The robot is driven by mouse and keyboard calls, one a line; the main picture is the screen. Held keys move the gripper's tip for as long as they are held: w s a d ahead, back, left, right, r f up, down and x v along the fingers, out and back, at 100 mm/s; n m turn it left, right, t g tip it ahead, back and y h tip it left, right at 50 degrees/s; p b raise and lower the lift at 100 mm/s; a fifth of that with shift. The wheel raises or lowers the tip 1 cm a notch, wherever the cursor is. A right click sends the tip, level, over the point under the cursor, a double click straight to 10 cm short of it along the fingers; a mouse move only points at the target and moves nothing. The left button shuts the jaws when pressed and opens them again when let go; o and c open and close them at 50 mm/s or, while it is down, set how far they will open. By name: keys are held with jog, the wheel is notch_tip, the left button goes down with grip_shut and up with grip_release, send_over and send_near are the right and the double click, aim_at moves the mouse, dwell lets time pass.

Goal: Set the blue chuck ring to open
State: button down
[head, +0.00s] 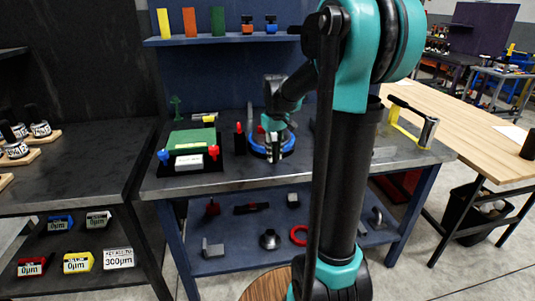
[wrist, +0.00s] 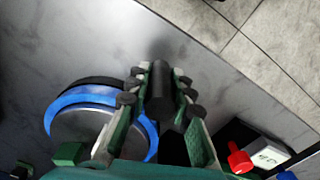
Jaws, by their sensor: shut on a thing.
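The blue chuck ring (wrist: 58,108) lies around a grey round body (wrist: 82,126) in the left part of the wrist view. In the head view the blue ring (head: 258,150) is on the bench, partly hidden by my arm. My gripper (wrist: 158,92) is beside the ring, with its green, dark-padded fingers closed around a black cylindrical handle (wrist: 160,78). Whether the handle joins the ring is hidden by the fingers. In the head view my gripper (head: 275,135) reaches down over the ring; its fingertips are hard to make out there.
A green-topped block with blue and red knobs (head: 190,148) stands left of the ring. A small black-and-red item (head: 240,138) is between them. The metal bench top (head: 225,178) is clear in front. A shelf (head: 222,40) holds coloured blocks above.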

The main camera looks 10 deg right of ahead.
jog(key=d+n, duration=0.1)
jog(key=d, duration=0.1)
jog(key=d+n, duration=0.3)
jog(key=d, duration=0.2)
jog(key=shift+w+n, duration=0.25)
jog(key=shift+n, duration=0.15)
jog(key=shift+w+d+n, duration=0.15)
jog(key=shift+d+n, duration=0.15)
jog(key=shift+d, duration=0.05)
jog(key=shift+w+d, duration=0.25)
jog(key=shift+d, duration=0.25)
jog(key=shift+w+d, duration=0.2)
jog(key=shift+d, duration=0.25)
jog(key=c, duration=1.3)
grip_release()
notch_tip(320, 180, up, 12)
